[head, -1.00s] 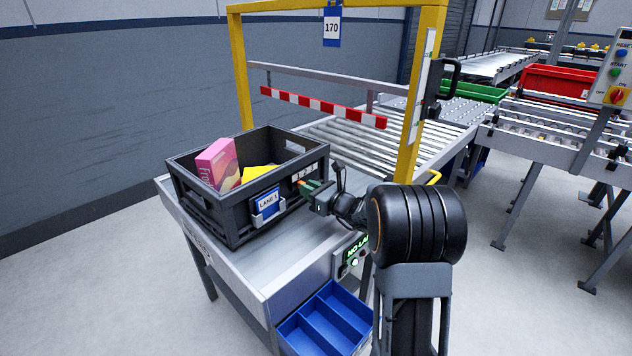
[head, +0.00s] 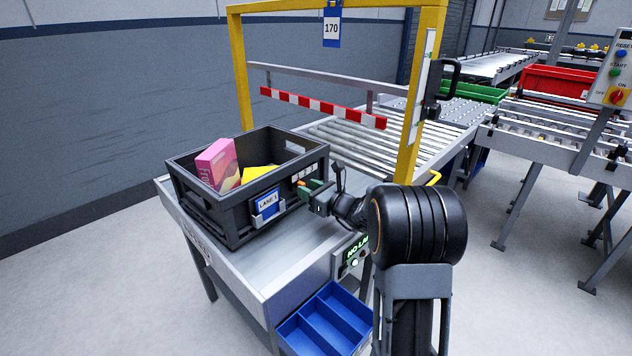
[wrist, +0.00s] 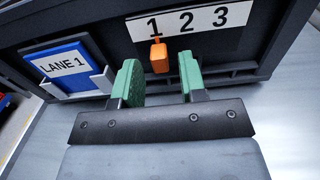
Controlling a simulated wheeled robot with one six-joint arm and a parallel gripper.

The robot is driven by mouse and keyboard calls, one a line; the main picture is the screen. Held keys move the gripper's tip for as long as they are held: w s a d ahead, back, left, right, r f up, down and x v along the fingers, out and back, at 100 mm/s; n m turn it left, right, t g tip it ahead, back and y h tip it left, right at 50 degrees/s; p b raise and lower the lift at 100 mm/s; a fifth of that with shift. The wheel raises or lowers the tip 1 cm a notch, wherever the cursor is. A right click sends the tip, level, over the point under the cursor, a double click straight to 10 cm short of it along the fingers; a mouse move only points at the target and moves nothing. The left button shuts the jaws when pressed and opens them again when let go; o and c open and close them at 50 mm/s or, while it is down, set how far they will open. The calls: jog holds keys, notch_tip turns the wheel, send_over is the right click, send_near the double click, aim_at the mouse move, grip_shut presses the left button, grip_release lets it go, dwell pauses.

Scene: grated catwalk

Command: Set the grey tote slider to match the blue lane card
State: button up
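The grey tote (head: 240,212) sits on the bench end of the conveyor. Its blue lane card (head: 268,203) reads LANE 1, also legible in the wrist view (wrist: 62,68). Right of the card is a white strip (wrist: 190,22) numbered 1, 2, 3. The orange slider knob (wrist: 159,56) stands below the 1, its stem close to that numeral. My gripper (wrist: 160,78) is open, its green fingers apart on either side of the knob's line. The knob shows between and just beyond the fingertips, with gaps on both sides. In the head view my gripper (head: 311,190) is at the tote's front face.
A pink box (head: 217,163) and a yellow item (head: 258,172) are in the tote. A yellow frame (head: 409,130) with a striped bar (head: 322,107) spans the rollers behind. Blue bins (head: 325,322) hang below the bench front. The metal top before the tote is clear.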

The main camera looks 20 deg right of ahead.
jog(key=shift+s+d, duration=0.1)
jog(key=shift+v, duration=3.4)
jog(key=shift+s+a+r+n, duration=0.1)
jog(key=shift+a+r+n, duration=0.1)
jog(key=shift+a+n, duration=0.1)
jog(key=s+a+r+n+g+y+p, duration=0.1)
jog(key=s+a+r+n+g+p, duration=0.95)
jog(key=s+a+n+p, duration=0.3)
jog(key=s+d+r+n+g+h+p, duration=0.1)
jog(key=s+r+n+h+p, duration=0.3)
jog(key=n, duration=0.4)
jog(key=s+d+r+n+h+p, duration=0.2)
jog(key=s+r+n+h+p, duration=0.2)
jog(key=n, duration=0.4)
jog(key=shift+s+d+g+h+p, duration=0.35)
jog(key=shift+s+h+p, duration=0.4)
jog(key=shift+s, duration=0.35)
